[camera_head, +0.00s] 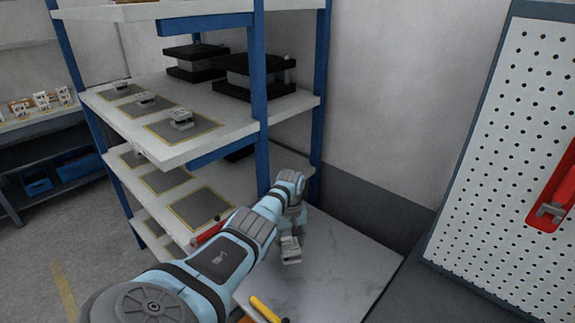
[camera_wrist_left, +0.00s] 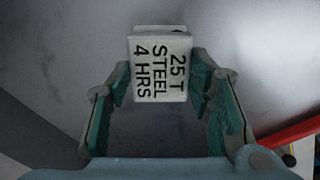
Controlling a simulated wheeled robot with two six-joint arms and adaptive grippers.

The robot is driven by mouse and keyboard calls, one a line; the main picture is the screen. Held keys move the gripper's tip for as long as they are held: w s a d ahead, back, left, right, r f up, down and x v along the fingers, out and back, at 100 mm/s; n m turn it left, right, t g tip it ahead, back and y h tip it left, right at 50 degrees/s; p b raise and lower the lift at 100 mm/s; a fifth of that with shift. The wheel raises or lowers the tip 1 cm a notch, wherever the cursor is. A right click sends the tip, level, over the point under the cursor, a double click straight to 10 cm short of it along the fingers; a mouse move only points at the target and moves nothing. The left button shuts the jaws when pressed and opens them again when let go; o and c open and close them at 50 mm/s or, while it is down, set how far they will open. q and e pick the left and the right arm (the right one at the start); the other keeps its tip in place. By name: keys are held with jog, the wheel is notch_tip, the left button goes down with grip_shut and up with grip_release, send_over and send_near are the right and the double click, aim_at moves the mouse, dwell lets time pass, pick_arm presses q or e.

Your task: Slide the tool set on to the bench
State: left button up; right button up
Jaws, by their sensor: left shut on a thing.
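The tool set is a small pale metal block (camera_head: 290,250). In the left wrist view the tool set (camera_wrist_left: 160,68) shows the lettering "25 T STEEL 4 HRS". My left gripper (camera_wrist_left: 160,88) is shut on it, with a green-padded finger at each side. In the head view my left gripper (camera_head: 291,226) reaches down over the pale bench top (camera_head: 345,265), with the block below its fingers. I cannot tell whether the block touches the surface. My arm hides part of the bench. My right gripper is in neither view.
A blue-framed shelf rack (camera_head: 259,110) stands behind, with similar blocks (camera_head: 181,121) on marked grey pads and black die sets (camera_head: 255,76). A red-handled tool (camera_head: 208,231) and a yellow-handled tool (camera_head: 265,309) lie near my arm. A pegboard (camera_head: 505,150) is at right. The bench's right part is clear.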

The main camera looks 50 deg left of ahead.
pick_arm(q)
jog(key=d+p, duration=0.5)
jog(key=shift+w+r, duration=0.1)
jog(key=shift+r, duration=0.25)
jog(key=d, duration=1)
jog(key=w+d, duration=0.1)
jog(key=d, duration=0.4)
jog(key=shift+d+f, duration=0.2)
jog(key=shift+f, duration=0.15)
jog(key=shift+d, duration=0.5)
jog(key=d, duration=1.3)
jog(key=shift+w, duration=0.3)
jog(key=d, duration=0.2)
jog(key=d+b, duration=0.1)
jog(key=d, duration=0.2)
jog(key=d+b, duration=0.1)
jog(key=d, duration=0.2)
jog(key=shift+w+f, duration=0.1)
jog(key=shift+w, duration=0.15)
jog(key=shift+d, duration=0.2)
jog(key=o, duration=1.2)
jog(key=shift+a, duration=0.1)
